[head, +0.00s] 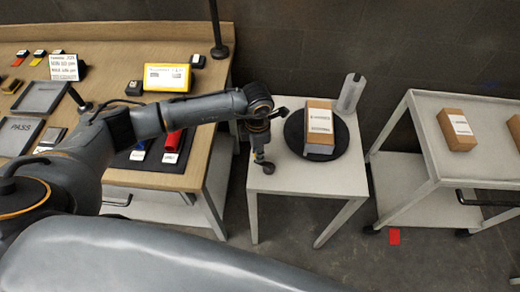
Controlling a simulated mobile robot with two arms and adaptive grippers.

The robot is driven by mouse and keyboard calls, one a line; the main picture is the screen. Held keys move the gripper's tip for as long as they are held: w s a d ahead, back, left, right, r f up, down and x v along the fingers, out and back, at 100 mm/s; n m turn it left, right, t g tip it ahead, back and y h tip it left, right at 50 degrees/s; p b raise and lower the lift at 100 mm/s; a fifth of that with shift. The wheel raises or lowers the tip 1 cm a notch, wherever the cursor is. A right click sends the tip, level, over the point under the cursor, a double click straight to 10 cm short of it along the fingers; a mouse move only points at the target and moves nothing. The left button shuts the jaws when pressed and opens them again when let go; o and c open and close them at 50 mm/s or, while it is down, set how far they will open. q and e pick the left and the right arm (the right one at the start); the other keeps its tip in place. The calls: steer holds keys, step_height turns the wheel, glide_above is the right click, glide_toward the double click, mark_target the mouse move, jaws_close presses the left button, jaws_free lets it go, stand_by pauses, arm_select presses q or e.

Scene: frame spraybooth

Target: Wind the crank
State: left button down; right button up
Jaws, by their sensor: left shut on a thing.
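A small white table (300,181) stands in the middle of the head view. On it, a dark round turntable (343,160) carries a brown box (320,133) with white labels. At the table's left edge is a small dark crank (265,166), seen from above and partly covered by my gripper. My left gripper (259,147) points down over that edge and is shut on the crank's handle. The fingers and handle are small and dark, so the exact hold is hard to make out. My right gripper is not in view.
A light grey upright object (350,94) stands at the white table's back. A wooden workbench (215,170) with trays and a yellow device (167,77) lies to the left. A grey cart (417,182) with brown boxes stands at the right. A red patch (394,237) lies on the floor.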

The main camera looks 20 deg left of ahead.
arm_select(q)
steer(key=n, duration=0.2)
steer(key=s+n+b, duration=0.1)
steer(key=shift+s+n, duration=0.15)
steer(key=shift+n, duration=0.25)
steer(key=n, duration=0.1)
steer(key=s+n, duration=0.1)
steer(key=shift+d+n, duration=0.2)
steer(key=shift+n, duration=0.1)
steer(key=n, duration=0.2)
steer(key=s+n+b, duration=0.1)
steer(key=shift+d, duration=0.3)
steer(key=shift+s+d+n, duration=0.15)
steer(key=shift+d+n, duration=0.05)
steer(key=shift+n, duration=0.55)
steer(key=shift+s+d+n, duration=0.1)
steer(key=shift+d+n, duration=0.05)
steer(key=shift+n, duration=0.6)
steer(key=c, duration=1.2)
jaws_free()
steer(key=shift+o, duration=0.2)
steer(key=shift+r, duration=0.2)
step_height(320, 180, up, 12)
steer(key=shift+f, duration=0.15)
